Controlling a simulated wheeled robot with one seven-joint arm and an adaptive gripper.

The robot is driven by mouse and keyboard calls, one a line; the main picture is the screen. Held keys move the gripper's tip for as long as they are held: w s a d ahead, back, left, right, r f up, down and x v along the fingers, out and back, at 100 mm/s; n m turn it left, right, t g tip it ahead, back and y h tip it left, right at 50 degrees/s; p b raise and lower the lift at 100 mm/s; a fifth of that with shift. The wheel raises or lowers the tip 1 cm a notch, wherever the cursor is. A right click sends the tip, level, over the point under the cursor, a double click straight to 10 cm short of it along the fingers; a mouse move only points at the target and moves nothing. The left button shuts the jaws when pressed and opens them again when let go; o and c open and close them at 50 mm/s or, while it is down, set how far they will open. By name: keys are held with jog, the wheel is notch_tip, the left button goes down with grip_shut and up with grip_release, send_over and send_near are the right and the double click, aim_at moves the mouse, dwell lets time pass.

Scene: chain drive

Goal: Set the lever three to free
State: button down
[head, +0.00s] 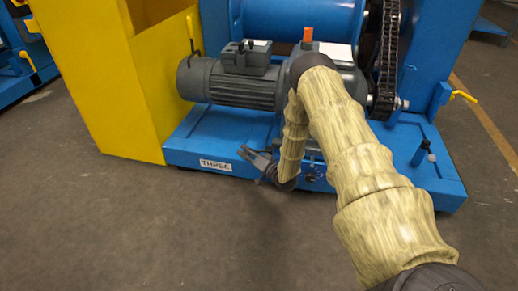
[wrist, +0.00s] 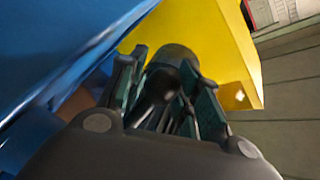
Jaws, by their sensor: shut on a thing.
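A white label reading "THREE" (head: 215,166) is on the front edge of the blue machine base (head: 205,135). My gripper (head: 245,151) is just right of this label, low at the base's front. In the wrist view, the fingers of my gripper (wrist: 165,95) are on either side of a dark lever with a rounded knob (wrist: 174,57), which I take for lever three. My gripper is shut on this lever. In the head view my gripper and forearm hide the lever, and I cannot tell its setting.
A grey motor (head: 235,85) sits above the base, left of my arm. A yellow guard (head: 160,75) stands at the left. A chain (head: 388,60) runs at the right, and another dark-knobbed lever (head: 425,148) stands below it. The floor in front is clear.

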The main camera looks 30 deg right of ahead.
jog(key=shift+s+a+n+y+p, duration=0.15)
jog(key=shift+s+n+y+p, duration=0.2)
jog(key=shift+n+y, duration=0.35)
jog(key=shift+s, duration=0.1)
jog(key=c, duration=1.1)
grip_release()
jog(key=shift+r, duration=0.15)
jog(key=shift+o, duration=0.2)
jog(key=v, duration=1.2)
jog(key=shift+r, duration=0.1)
jog(key=shift+c, duration=0.2)
